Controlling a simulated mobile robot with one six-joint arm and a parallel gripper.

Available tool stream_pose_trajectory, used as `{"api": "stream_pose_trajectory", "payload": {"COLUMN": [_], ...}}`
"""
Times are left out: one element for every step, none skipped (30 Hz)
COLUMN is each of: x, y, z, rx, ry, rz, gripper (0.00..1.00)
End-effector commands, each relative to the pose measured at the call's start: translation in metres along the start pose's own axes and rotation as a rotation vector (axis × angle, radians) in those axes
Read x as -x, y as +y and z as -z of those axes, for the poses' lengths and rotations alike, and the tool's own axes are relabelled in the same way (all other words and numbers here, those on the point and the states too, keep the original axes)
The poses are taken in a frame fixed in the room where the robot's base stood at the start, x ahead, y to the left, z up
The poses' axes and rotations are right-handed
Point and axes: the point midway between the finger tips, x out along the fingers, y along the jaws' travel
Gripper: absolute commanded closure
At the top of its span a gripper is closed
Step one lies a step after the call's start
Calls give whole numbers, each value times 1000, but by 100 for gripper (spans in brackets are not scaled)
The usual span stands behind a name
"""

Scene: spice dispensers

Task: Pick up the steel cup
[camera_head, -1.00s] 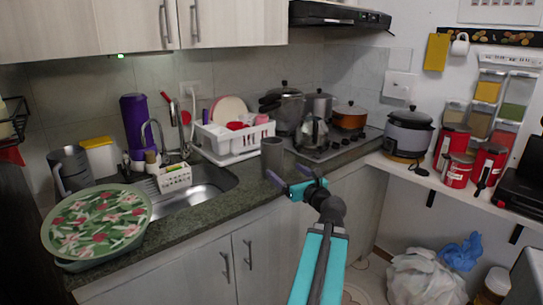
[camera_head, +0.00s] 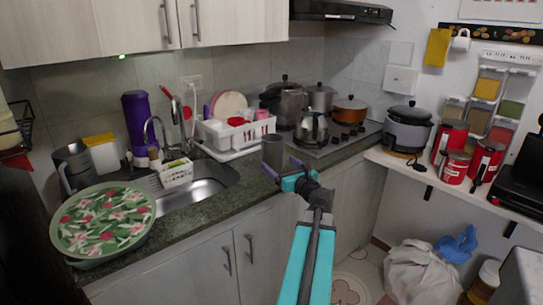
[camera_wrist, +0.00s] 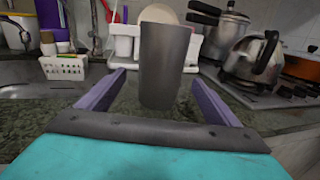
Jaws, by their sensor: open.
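The steel cup (camera_head: 272,152) is a plain grey cylinder standing upright on the dark counter, near its front edge and right of the sink. In the wrist view the cup (camera_wrist: 164,66) stands upright at the centre, ahead of my gripper. My gripper (camera_head: 283,169) is open, its purple fingers pointing at the cup. In the wrist view my gripper (camera_wrist: 160,92) has one finger to the left of the cup's lower part and one to the right, with gaps on both sides. I see no contact with the cup.
A white dish rack (camera_head: 236,136) stands behind the cup. The stove holds a kettle (camera_head: 311,130) and pots to the right. The sink (camera_head: 205,187) and a green floral tray (camera_head: 103,222) lie to the left. The counter beside the cup is bare.

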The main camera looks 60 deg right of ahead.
Motion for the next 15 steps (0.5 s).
{"api": "stream_pose_trajectory", "payload": {"x": [-7,-9,-12,-14,-15,-16,-17,-17,-18,-18,-17,-17,-17,-17,-17], "y": [-1,-1,-1,-1,-1,0,0,0,0,0,0,0,0,0,0], "z": [0,0,0,0,0,0,0,0,0,0,0,0,0,0,0], "rx": [0,0,0,0,0,0,0,0,0,0,0,0,0,0,0], "ry": [0,0,0,0,0,0,0,0,0,0,0,0,0,0,0], "rz": [-1,-1,-1,0,0,0,0,1,1,1,1,1,1,1,1], "gripper": [15,15,15,15,15,15,15,15,15,15,15,15,15,15,15]}}
